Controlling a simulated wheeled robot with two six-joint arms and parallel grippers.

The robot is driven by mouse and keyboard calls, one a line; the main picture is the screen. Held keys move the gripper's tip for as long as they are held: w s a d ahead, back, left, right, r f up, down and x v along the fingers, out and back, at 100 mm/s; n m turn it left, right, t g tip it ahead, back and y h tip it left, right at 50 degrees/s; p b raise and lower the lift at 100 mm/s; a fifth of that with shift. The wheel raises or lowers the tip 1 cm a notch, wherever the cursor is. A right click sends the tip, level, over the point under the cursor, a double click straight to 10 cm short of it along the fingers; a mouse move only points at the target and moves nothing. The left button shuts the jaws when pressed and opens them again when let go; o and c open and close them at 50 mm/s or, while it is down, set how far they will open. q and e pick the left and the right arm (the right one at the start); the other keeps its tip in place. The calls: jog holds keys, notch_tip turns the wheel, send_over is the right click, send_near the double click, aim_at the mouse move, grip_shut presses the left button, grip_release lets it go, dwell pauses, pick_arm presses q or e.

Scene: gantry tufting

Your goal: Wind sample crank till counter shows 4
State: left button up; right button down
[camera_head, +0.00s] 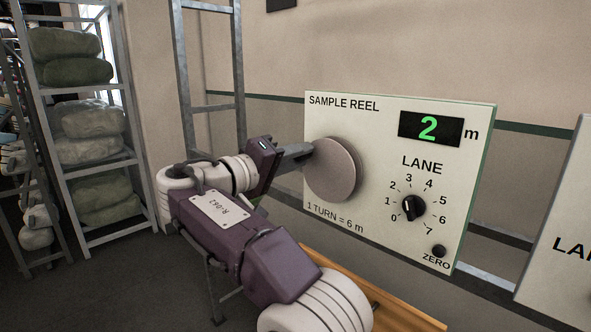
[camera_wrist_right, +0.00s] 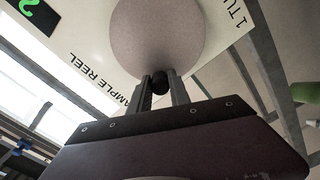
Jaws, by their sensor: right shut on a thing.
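The sample reel panel (camera_head: 330,222) is a pale upright board with a lettered plate reading "1 TURN = 6 m". Its counter (camera_head: 431,129) shows a green 2 with "m" beside it. The crank is a round pinkish-grey disc (camera_head: 333,170) on the panel's left half; the disc also shows in the right wrist view (camera_wrist_right: 158,35). My right gripper (camera_head: 304,153) is at the disc's upper left edge. In the right wrist view its fingers (camera_wrist_right: 160,88) are shut on the black crank handle (camera_wrist_right: 160,82). My left gripper is out of view.
The panel also carries a lane dial (camera_head: 413,208) numbered 0 to 7 and a dark zero button (camera_head: 438,251). Another panel (camera_head: 565,235) stands at the right edge. A metal shelf (camera_head: 90,168) with wrapped bundles is at left. An orange-brown board (camera_head: 395,312) lies below.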

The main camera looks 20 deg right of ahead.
jog(key=shift+s+d+r+m+b, duration=0.1)
jog(key=shift+s+r+m+b, duration=0.25)
jog(key=shift+m, duration=0.4)
jog(key=shift+s+d+r+m+b, duration=0.1)
jog(key=shift+m+b, duration=0.3)
jog(key=shift+m, duration=0.35)
jog(key=c, duration=1.2)
grip_release()
jog(key=shift+s, duration=0.1)
jog(key=shift+a, duration=0.1)
jog(key=v, duration=0.9)
jog(key=shift+p, duration=0.45)
